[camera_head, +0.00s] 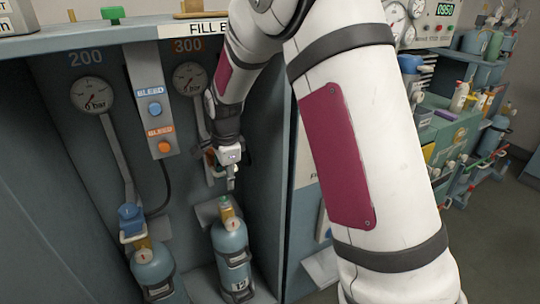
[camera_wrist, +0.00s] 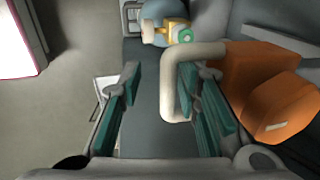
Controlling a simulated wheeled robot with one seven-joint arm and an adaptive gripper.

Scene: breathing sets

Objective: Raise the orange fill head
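The orange fill head (camera_wrist: 262,85) fills the right of the wrist view, with a cream U-shaped handle (camera_wrist: 175,92) sticking out to the left. My gripper (camera_wrist: 160,100) is open; the handle's outer bar lies between its two green-padded fingers, and the right finger reaches inside the loop. The left finger is clearly apart from the bar. In the head view my gripper (camera_head: 231,180) hangs above the right-hand blue cylinder (camera_head: 231,250) under the 300 gauge; the orange head is mostly hidden there. The cylinder's yellow valve (camera_wrist: 160,32) shows in the wrist view.
A blue fill head (camera_head: 131,214) sits at the left cylinder (camera_head: 154,268) under the 200 gauge (camera_head: 92,95). A bleed panel (camera_head: 150,100) with blue and orange buttons stands between the bays. The bay's right wall (camera_head: 270,200) is close beside my gripper.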

